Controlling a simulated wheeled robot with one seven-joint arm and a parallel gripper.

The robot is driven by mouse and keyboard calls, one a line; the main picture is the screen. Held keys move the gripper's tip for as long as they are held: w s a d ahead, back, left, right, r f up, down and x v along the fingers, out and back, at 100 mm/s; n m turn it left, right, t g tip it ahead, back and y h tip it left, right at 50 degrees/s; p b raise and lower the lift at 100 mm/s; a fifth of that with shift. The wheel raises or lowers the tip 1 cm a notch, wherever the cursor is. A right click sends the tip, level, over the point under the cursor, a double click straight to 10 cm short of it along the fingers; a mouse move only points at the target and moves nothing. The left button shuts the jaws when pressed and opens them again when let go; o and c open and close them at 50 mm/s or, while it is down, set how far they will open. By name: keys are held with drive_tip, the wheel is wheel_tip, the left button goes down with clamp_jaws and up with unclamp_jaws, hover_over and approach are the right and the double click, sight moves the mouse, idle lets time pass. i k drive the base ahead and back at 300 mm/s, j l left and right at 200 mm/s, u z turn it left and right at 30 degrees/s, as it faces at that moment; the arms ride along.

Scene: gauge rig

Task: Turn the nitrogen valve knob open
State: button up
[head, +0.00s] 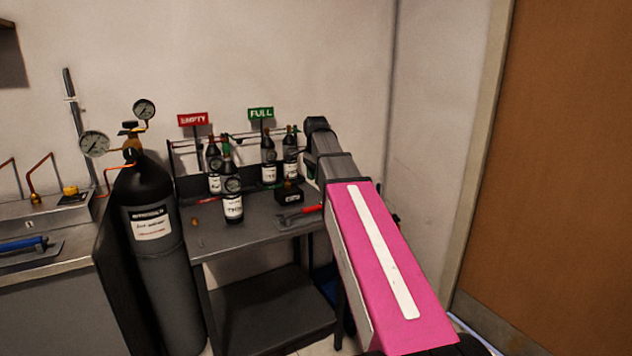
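A tall dark gas cylinder (167,265) stands upright at the left, with a white label whose small print I cannot read. A brass regulator with two round dial gauges, the left gauge (94,144) and the upper gauge (144,109), sits at its top. A dark valve knob (131,128) shows at the top of this cylinder, between the gauges. Whether it is open or shut cannot be seen. My pink arm reaches up from the lower right to a dark joint, well right of the cylinder. My gripper's fingers cannot be made out.
A dark table (250,240) holds several small bottles, a black box (289,193) and a red-handled tool (299,212). Red EMPTY (193,119) and green FULL (261,113) signs stand behind. A metal bench (45,262) is left; a brown door (560,160) is right.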

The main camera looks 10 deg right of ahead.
sight(128, 124)
drive_tip(key=u, duration=1.25)
